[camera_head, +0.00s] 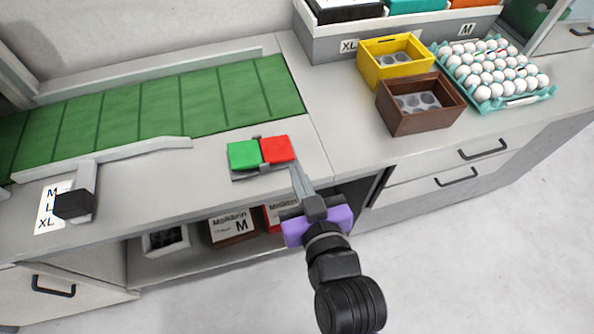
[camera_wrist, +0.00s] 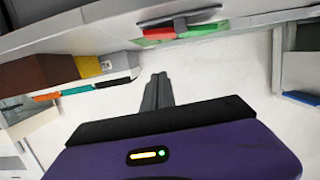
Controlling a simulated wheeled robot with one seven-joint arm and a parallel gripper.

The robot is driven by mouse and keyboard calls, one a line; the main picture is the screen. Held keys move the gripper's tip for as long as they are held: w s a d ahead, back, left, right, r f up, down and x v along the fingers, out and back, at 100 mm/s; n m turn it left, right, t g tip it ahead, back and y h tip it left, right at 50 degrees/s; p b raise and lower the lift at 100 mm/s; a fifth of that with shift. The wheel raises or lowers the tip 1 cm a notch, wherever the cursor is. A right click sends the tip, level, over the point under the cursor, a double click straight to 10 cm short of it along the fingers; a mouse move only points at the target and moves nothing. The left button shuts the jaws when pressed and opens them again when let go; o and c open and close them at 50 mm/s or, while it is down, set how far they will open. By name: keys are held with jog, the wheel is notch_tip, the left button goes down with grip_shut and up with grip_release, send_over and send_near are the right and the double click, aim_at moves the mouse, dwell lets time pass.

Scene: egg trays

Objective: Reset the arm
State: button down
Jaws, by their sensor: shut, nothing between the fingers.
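My gripper (camera_head: 297,180) is shut and empty in the head view. Its fingers point up toward the counter edge, just below the red button. In the wrist view my gripper (camera_wrist: 158,82) shows its two fingers together with nothing between them. A green button (camera_head: 243,155) and a red button (camera_head: 278,149) sit side by side on a small grey base on the counter. In the wrist view the red button (camera_wrist: 160,32) and the green button (camera_wrist: 203,28) show near the top. I cannot tell the exact gap between fingertips and red button.
A green conveyor belt (camera_head: 150,108) lies to the left. A yellow box (camera_head: 396,57), a brown box (camera_head: 447,106) and a teal tray (camera_head: 549,94) of white eggs stand at the right. A black-ended lever (camera_head: 75,204) is at the left. Cartons fill the shelf below. The floor (camera_head: 480,260) is clear.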

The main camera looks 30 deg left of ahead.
dwell(0.4)
jog(key=d+r+m+t, duration=0.3)
jog(key=d+r, duration=0.2)
jog(key=d, duration=0.1)
jog(key=s+d+f+m+t+h, duration=0.1)
jog(key=s+d+m+t+h, duration=0.15)
jog(key=d, duration=0.55)
jog(key=s+d+f+m+t+h, duration=0.1)
jog(key=s+d+h, duration=0.15)
jog(key=d, duration=0.55)
jog(key=s+d+f+m+g+h, duration=0.2)
jog(key=s+d+h, duration=0.4)
jog(key=s+d, duration=0.9)
jog(key=s+f+m, duration=0.1)
jog(key=s, duration=0.2)
jog(key=shift+d+f+m+h, duration=0.15)
jog(key=shift+m+h, duration=0.15)
jog(key=shift+m, duration=0.05)
jog(key=shift+w, duration=0.1)
